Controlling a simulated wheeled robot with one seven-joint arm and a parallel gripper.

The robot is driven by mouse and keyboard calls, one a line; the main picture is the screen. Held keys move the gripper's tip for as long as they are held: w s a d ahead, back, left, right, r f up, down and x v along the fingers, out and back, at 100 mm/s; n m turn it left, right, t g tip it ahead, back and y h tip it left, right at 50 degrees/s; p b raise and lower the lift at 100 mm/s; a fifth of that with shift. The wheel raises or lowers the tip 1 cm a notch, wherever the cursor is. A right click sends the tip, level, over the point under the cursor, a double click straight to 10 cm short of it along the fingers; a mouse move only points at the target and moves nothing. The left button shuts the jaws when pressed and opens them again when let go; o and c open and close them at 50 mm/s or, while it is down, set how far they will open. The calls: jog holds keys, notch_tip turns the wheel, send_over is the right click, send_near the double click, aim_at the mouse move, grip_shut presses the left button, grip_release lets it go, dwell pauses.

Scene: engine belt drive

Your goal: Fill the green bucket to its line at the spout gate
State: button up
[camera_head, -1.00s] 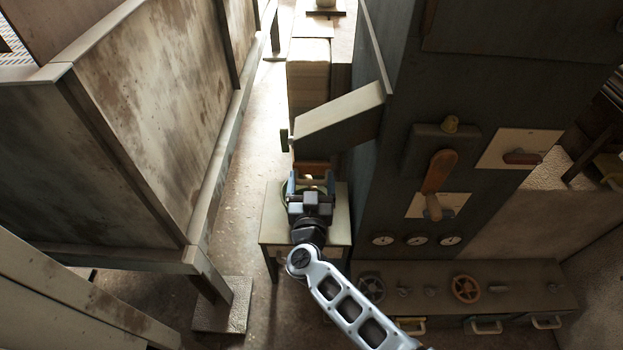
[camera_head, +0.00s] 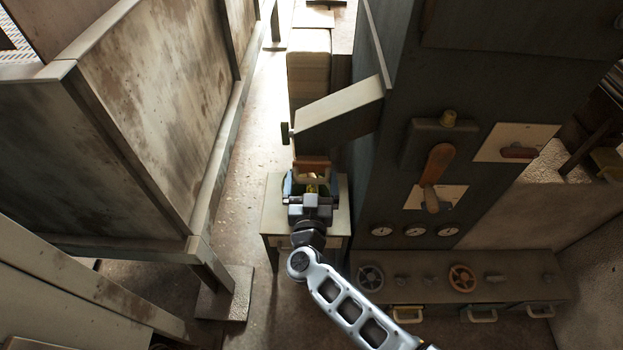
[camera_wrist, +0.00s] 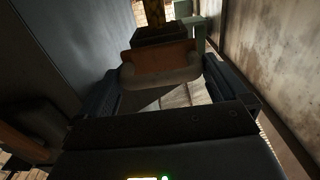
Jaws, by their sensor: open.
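The pale slanted spout (camera_head: 340,119) juts from the dark machine, with a small dark green piece (camera_head: 285,133) at its left side. A reddish-brown piece (camera_head: 312,162) sits just below the spout. My gripper (camera_head: 312,184) is open below it, above a small table. A yellowish patch shows between its fingers. In the wrist view, a rounded orange-brown and grey thing (camera_wrist: 160,65) lies beyond and between the spread fingers, apart from them as far as I can tell. I cannot make out the green bucket or its line clearly; my gripper covers that spot.
The small pale table (camera_head: 275,215) stands below my gripper. The machine panel at right carries an orange lever (camera_head: 436,165), a red handle (camera_head: 517,152) and several gauges. A low cabinet (camera_head: 460,282) has handwheels. A stained bin (camera_head: 150,100) stands left, with a clear floor strip between.

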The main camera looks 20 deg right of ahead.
jog(key=v, duration=0.7)
jog(key=shift+c, duration=0.3)
